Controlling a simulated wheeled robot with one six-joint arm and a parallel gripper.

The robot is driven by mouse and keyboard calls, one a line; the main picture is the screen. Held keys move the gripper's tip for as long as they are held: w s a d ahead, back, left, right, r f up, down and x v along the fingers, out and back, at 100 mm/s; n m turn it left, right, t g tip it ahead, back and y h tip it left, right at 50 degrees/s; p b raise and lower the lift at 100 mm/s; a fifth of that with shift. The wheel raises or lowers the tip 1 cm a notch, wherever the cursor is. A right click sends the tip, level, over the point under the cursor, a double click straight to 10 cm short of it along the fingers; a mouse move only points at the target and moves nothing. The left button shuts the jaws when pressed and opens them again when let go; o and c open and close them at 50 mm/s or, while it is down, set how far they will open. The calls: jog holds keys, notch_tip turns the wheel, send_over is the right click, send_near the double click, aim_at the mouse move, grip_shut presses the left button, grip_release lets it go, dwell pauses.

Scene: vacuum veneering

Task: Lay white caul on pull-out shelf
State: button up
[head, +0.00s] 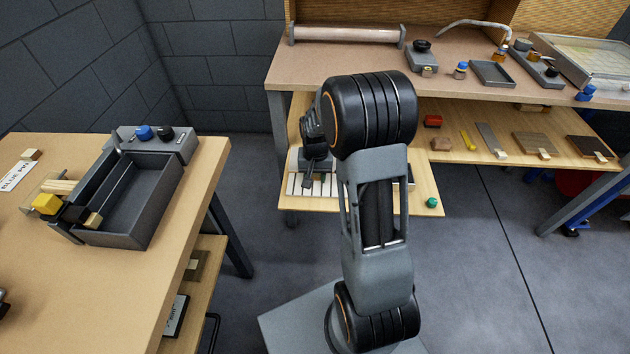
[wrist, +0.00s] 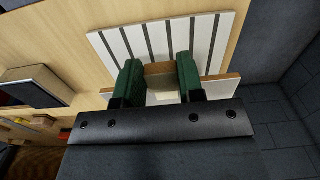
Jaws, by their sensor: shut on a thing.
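The white caul (wrist: 137,43) is a flat white panel with several dark grooves. My gripper (wrist: 160,82) is shut, its green fingers on either side of a small wooden block (wrist: 160,69) at the near edge of the caul. My arm hides part of both. I cannot tell whether the caul rests on the shelf or is just above it.
Above the shelf, a lower bench board (head: 490,140) holds several small boards and blocks. The benchtop (head: 350,62) carries a roller (head: 345,33) and trays. A second table (head: 110,290) with a grey open box (head: 130,195) stands at left. The floor between is clear.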

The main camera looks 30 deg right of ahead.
aim_at(317, 194)
jog(key=shift+d+f, duration=0.25)
jog(key=shift+a+r, duration=0.1)
jog(key=shift+s, duration=0.1)
jog(key=shift+f+b, duration=1.8)
jog(key=shift+f, duration=1.05)
jog(key=shift+f, duration=0.15)
jog(key=o, duration=1.2)
jog(key=shift+c, duration=0.2)
